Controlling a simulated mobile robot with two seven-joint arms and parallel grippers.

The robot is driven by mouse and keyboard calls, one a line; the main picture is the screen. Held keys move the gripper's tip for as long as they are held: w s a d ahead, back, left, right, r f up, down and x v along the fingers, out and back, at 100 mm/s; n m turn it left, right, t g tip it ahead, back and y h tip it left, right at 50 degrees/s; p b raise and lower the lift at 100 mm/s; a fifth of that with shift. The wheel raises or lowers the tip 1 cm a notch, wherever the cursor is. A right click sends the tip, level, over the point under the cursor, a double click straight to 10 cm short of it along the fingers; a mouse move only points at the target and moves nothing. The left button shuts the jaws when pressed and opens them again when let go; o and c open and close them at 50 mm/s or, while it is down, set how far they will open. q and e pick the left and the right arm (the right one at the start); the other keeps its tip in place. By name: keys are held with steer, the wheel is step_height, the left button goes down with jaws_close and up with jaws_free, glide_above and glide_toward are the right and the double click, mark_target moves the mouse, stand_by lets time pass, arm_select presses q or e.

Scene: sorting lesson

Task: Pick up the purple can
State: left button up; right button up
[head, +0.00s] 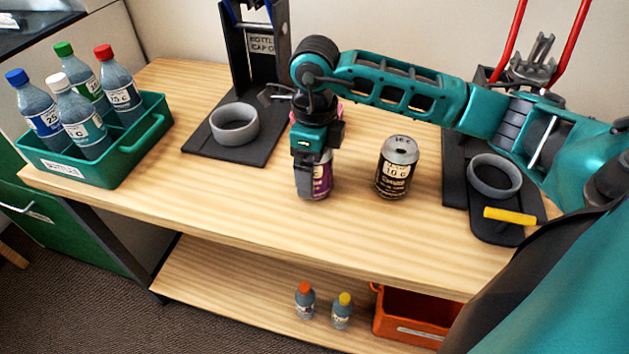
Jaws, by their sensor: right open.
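The purple can (323,178) stands upright on the wooden table, near its middle. My right gripper (311,176) points down at the can from above, with its near finger in front of the can's left side. The gripper and finger hide the can's top and left part. The far finger is hidden, so contact cannot be seen. The right gripper is open. My left gripper is not in view.
A black can (394,172) stands close to the right. Two dark stands with grey rings (235,124) (494,177) flank the middle. A green crate (118,177) of bottles is at left. The lower shelf (215,288) holds two small bottles and an orange bin (412,318).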

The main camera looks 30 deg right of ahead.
steer(key=c, duration=1.1)
steer(key=shift+r, duration=0.15)
step_height(320, 180, up, 20)
steer(key=p, duration=0.4)
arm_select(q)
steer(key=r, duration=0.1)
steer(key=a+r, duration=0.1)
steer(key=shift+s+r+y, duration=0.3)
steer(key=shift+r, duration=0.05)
arm_select(e)
steer(key=a+f+n, duration=0.2)
steer(key=f+n, duration=0.1)
steer(key=n, duration=0.6)
steer(key=a+f+n, duration=0.2)
steer(key=f+n, duration=0.2)
steer(key=n, duration=0.6)
steer(key=a+f+n, duration=0.3)
steer(key=f+n, duration=0.1)
steer(key=n, duration=0.5)
steer(key=shift+s+n, duration=0.2)
steer(key=shift+n, duration=0.1)
